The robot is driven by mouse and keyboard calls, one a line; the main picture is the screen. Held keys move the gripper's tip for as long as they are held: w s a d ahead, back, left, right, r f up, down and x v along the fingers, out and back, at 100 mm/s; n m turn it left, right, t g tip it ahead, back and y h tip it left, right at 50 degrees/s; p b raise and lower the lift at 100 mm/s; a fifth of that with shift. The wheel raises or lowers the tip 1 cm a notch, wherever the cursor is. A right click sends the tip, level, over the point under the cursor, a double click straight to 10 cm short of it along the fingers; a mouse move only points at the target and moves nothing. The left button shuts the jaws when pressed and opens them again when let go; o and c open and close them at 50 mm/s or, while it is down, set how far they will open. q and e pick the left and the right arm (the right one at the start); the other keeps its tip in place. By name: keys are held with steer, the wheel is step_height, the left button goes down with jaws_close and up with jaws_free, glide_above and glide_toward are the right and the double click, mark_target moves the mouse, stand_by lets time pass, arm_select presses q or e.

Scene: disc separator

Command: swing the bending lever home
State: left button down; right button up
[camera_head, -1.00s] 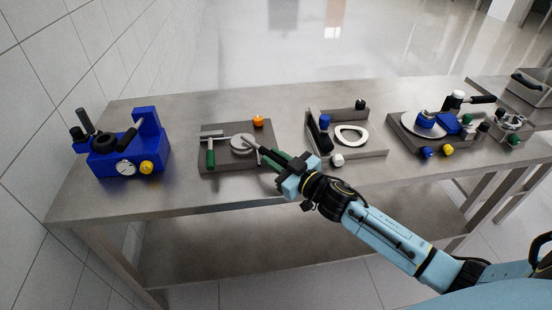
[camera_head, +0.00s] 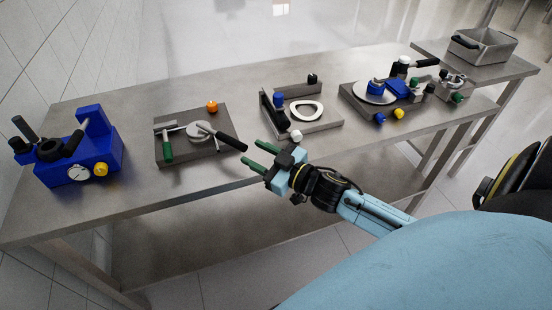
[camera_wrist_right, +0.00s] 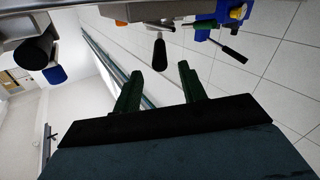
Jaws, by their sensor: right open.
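The bending fixture is a dark plate (camera_head: 190,153) with a round grey disc (camera_head: 200,131), an orange knob (camera_head: 212,106) and a green-handled clamp (camera_head: 167,148). The bending lever (camera_head: 232,142) runs from the disc toward the lower right, its black grip reaching past the plate toward the table's front edge. My right gripper (camera_head: 260,156) is open and empty, just right of the grip's end and apart from it. In the right wrist view, the black grip of the lever (camera_wrist_right: 159,52) appears beyond and between the open green fingers (camera_wrist_right: 160,80). My left gripper is not in view.
A blue device with a gauge (camera_head: 80,160) stands at the left. A fixture with a white ring (camera_head: 304,110) and a white knob (camera_head: 296,136) lies right of the lever. Further right are a disc fixture (camera_head: 372,94) and a grey bin (camera_head: 487,46) on another table.

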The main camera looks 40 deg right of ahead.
steer(key=shift+v, duration=2.8)
